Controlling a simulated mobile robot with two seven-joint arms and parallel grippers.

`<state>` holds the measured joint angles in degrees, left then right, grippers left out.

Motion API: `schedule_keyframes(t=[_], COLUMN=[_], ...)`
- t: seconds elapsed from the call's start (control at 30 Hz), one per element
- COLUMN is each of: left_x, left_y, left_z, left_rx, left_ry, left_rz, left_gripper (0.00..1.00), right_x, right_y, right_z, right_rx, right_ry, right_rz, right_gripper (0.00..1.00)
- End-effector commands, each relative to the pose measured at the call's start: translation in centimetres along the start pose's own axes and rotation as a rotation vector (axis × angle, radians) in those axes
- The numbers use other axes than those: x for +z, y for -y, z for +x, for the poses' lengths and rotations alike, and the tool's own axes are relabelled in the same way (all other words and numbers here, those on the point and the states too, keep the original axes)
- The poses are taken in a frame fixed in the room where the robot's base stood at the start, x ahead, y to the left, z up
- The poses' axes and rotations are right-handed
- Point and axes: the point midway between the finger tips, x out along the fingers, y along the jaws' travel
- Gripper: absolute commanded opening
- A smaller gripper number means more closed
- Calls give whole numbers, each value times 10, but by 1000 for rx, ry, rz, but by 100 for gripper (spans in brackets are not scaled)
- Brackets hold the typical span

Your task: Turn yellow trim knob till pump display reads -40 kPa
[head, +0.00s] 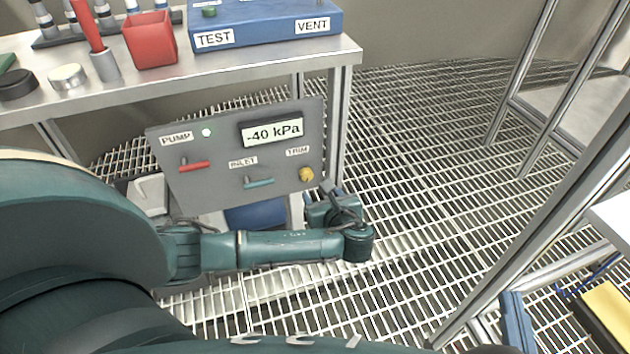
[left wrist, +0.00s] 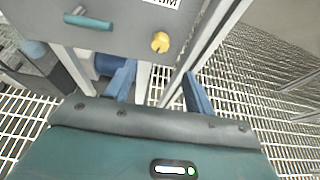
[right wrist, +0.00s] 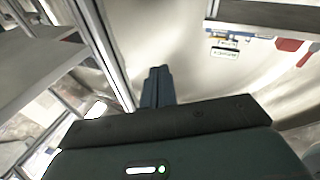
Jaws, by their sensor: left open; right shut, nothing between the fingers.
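The grey pump panel (head: 225,150) hangs below the steel bench. Its display (head: 272,132) reads -40 kPa, and a green light beside the PUMP label is lit. The yellow trim knob (head: 306,174) sits at the panel's lower right, under the TRIM label; it also shows in the left wrist view (left wrist: 160,42). My left gripper (left wrist: 160,88) is open and empty, just short of the knob and apart from it, with the knob ahead between the finger lines. In the head view its fingers are partly hidden by its own wrist. My right gripper (right wrist: 157,82) is shut and empty, away from the panel.
The panel also has a red lever (head: 195,165) and a teal inlet lever (head: 259,183). On the bench stand a blue TEST/VENT box (head: 265,28), a red cup (head: 150,40) and small items. Metal frame posts stand right; open grating floor lies between.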

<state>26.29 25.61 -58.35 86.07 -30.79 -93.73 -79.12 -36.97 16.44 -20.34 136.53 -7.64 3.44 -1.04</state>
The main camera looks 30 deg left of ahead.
Motion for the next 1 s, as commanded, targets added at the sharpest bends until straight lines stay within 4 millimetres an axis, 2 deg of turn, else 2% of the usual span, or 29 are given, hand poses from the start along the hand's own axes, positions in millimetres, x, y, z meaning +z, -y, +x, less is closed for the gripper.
schedule_keyframes(t=[0.27, 0.47, 0.5, 0.7, 1.0], left_x=[-5, -4, -4, -2, -1], left_y=[0, 0, 0, 0, 0], left_z=[61, 96, 101, 115, 116], left_rx=[2, 1, 0, -1, -2], left_ry=[1, -1, -2, -3, -4], left_rz=[-3, -5, -5, -5, -4], left_gripper=[54, 54, 54, 54, 54], right_x=[7, 3, -3, -16, -19], right_y=[5, 6, 3, -2, -3], right_z=[2, 5, 8, 13, 14], right_rx=[-14, -26, -28, -29, -29], right_ry=[-41, -89, -121, -200, -208], right_rz=[69, 91, 71, 21, 15], right_gripper=[0, 0, 0, 0, 0])
